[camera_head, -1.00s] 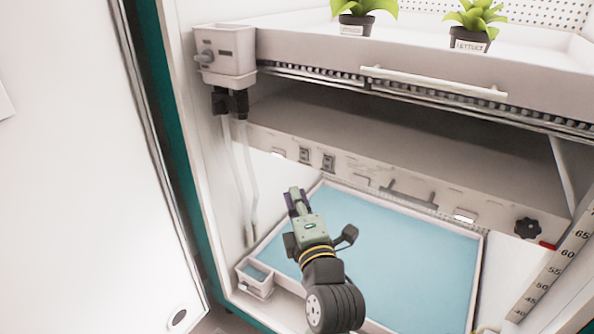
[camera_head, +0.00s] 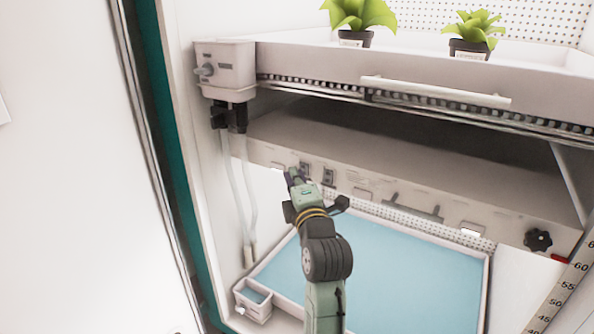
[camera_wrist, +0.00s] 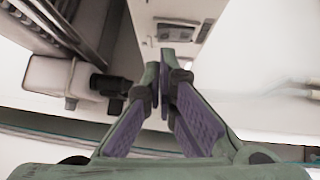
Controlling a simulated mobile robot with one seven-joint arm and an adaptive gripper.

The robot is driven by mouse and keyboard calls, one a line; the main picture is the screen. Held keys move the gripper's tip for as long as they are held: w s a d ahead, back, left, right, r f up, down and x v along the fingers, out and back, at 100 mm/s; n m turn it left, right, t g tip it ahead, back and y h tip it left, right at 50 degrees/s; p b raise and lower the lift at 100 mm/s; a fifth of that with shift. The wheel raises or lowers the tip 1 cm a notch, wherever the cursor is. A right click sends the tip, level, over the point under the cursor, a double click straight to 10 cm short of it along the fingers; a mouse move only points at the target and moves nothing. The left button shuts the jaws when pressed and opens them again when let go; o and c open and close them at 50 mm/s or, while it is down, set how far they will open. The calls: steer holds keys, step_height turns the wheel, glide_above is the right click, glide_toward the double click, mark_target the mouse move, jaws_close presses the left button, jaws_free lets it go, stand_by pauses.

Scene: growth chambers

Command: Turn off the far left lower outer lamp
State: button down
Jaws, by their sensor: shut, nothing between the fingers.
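A pale panel (camera_head: 400,197) runs across the lower chamber and carries two small dark switches, the left one (camera_head: 305,168) and the right one (camera_head: 328,177). A bright lit patch (camera_head: 277,166) shows near the panel's left end, and another (camera_head: 470,232) near its right. My gripper (camera_head: 293,174) is shut and empty, its tips in front of the panel just left of the left switch. In the wrist view a dark switch (camera_wrist: 175,32) lies just beyond my gripper (camera_wrist: 172,62). I cannot tell whether the tips touch the panel or which way the switches are set.
A shelf with potted plants (camera_head: 469,48) and a handle (camera_head: 435,91) overhangs the panel. A white box (camera_head: 226,70) with hoses is at left. A blue-bottomed tray (camera_head: 400,265) lies below. A black knob (camera_head: 538,240) is at the panel's right.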

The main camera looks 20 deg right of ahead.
steer(key=shift+w+d, duration=0.25)
steer(key=shift+d, duration=0.1)
steer(key=shift+w+d+r+m+g+p, duration=0.2)
steer(key=shift+d+r+m+g+p, duration=0.1)
steer(key=shift+r+p, duration=0.35)
steer(key=shift+f, duration=0.5)
steer(key=shift+a, duration=0.15)
